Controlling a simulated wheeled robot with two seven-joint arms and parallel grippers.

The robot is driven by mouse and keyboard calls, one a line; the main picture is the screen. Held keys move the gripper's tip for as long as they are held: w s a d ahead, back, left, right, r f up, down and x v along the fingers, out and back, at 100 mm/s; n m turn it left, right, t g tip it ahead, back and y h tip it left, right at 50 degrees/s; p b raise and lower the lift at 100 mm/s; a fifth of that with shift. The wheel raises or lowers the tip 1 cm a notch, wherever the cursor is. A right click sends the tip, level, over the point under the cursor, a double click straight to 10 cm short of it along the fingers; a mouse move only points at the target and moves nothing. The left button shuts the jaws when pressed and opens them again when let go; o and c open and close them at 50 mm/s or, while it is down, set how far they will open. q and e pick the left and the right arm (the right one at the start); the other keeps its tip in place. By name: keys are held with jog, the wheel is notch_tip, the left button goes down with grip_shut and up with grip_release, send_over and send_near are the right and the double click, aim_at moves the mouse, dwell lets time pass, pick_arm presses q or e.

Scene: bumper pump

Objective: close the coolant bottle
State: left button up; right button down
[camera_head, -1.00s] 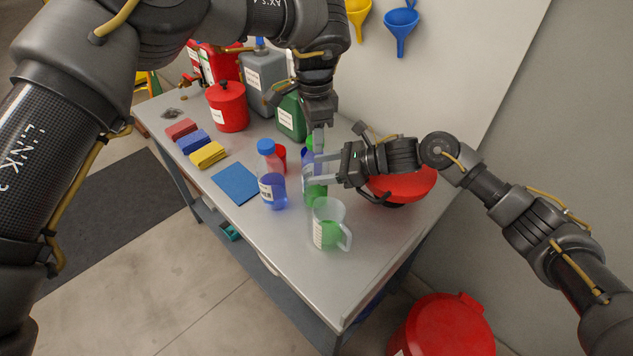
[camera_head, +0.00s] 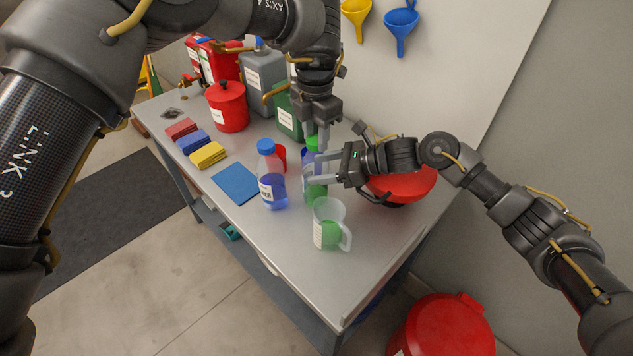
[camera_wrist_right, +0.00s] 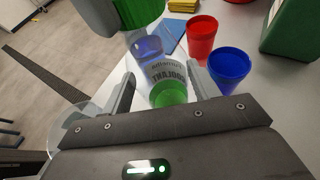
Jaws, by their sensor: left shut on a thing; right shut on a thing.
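The coolant bottle (camera_head: 316,190) is clear with green liquid and stands upright on the bench. Its label and green liquid show in the right wrist view (camera_wrist_right: 169,94). My right gripper (camera_head: 311,171) is shut on the bottle's body from the right, its fingers on either side in the right wrist view (camera_wrist_right: 160,90). My left gripper (camera_head: 314,140) points down from above, shut on the green cap (camera_head: 315,144). The cap (camera_wrist_right: 138,10) is at the bottle's mouth; I cannot tell whether it is fully seated.
A blue-capped bottle (camera_head: 271,185) stands left of the coolant bottle. A clear jug (camera_head: 329,222) with green liquid stands in front. A red cup (camera_wrist_right: 202,38) and blue cup (camera_wrist_right: 230,66) are close behind.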

pick_arm(q)
jog(key=m, duration=0.4)
jog(key=shift+a+m, duration=0.1)
jog(key=shift+m, duration=0.3)
pick_arm(e)
jog(key=shift+w+d, duration=0.1)
pick_arm(q)
jog(key=o, duration=1.1)
jog(key=shift+r, duration=0.1)
jog(key=shift+r, duration=2.2)
jog(key=shift+c, duration=0.4)
